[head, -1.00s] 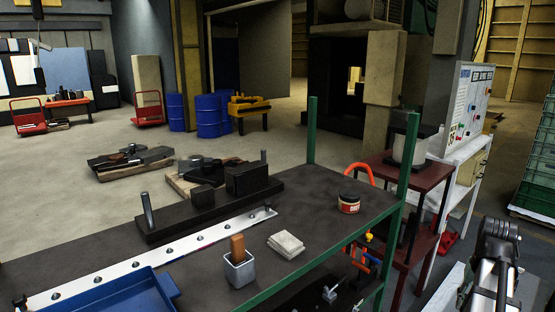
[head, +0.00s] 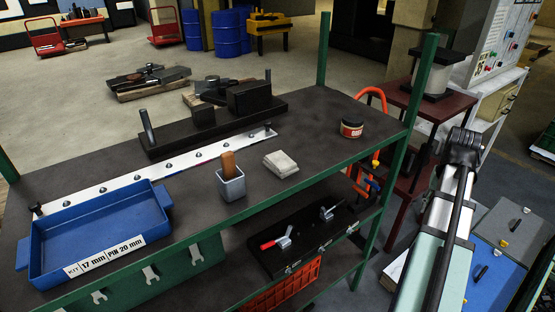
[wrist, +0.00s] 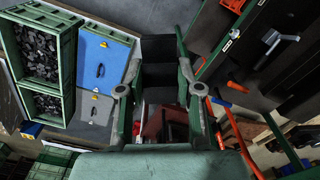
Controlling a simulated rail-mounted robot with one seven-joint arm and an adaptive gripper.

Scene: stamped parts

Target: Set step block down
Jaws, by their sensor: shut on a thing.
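My gripper (wrist: 160,92) shows in the wrist view with a finger on each side of a dark, stepped block. It is shut on this step block (wrist: 160,72), whose black and dark grey faces show between the fingers. The block is held in the air, with the floor and parts of a red stand behind it. In the head view my arm rises at the right, beside the green-framed bench (head: 318,120); the gripper and the block cannot be made out there.
On the bench are a blue tray (head: 105,232), a holed metal strip (head: 100,184), a black base with posts (head: 215,128), a grey cup (head: 230,187), a pale pad (head: 281,164) and a tin (head: 351,128). Green uprights stand at its corners. Some dark benchtop is bare.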

